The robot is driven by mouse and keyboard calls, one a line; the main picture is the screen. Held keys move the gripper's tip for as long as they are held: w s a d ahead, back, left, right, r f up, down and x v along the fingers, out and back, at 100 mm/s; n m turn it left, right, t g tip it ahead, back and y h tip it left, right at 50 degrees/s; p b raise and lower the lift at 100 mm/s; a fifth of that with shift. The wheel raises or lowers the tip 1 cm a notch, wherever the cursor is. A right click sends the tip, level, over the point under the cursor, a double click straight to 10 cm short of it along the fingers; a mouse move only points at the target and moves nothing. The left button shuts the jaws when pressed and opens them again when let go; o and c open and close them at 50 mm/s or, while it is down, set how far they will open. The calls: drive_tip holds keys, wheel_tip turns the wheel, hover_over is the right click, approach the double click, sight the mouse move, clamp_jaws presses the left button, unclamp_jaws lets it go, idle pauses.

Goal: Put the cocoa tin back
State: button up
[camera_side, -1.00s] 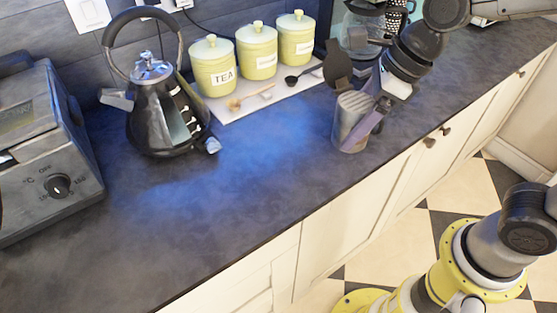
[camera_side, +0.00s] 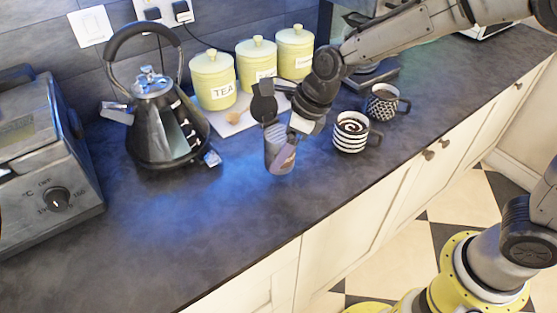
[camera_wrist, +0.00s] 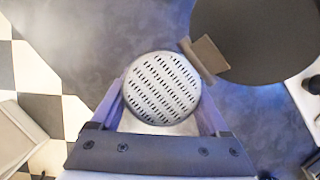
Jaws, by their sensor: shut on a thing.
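The cocoa tin (camera_side: 272,158) appears as a grey metal cylinder in the side view. The wrist view shows its round perforated white top (camera_wrist: 161,88). A dark round disc (camera_wrist: 255,38), which looks like its open lid, joins it by a tab; it also shows in the side view (camera_side: 263,106). My gripper (camera_side: 284,150) is shut around the tin, with a finger on each side in the wrist view (camera_wrist: 161,105). The tin is upright, in front of the pale tray (camera_side: 240,128). I cannot tell whether its base touches the worktop.
Several yellow canisters, including one marked TEA (camera_side: 213,80), stand on the tray. A striped mug (camera_side: 349,140) and a patterned mug (camera_side: 381,105) stand to the right. A black kettle (camera_side: 150,130) and a grey appliance (camera_side: 45,160) are left. The front worktop is clear.

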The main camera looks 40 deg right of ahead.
drive_tip(key=shift+w+a+f, duration=0.1)
drive_tip(key=shift+w+f, duration=0.05)
drive_tip(key=shift+f, duration=0.75)
drive_tip(key=shift+w+f, duration=0.1)
drive_tip(key=shift+f, duration=0.8)
drive_tip(key=shift+f, duration=0.1)
drive_tip(key=o, duration=1.4)
drive_tip(key=shift+f, duration=0.1)
drive_tip(key=v, duration=1.2)
drive_tip(key=shift+r, duration=0.25)
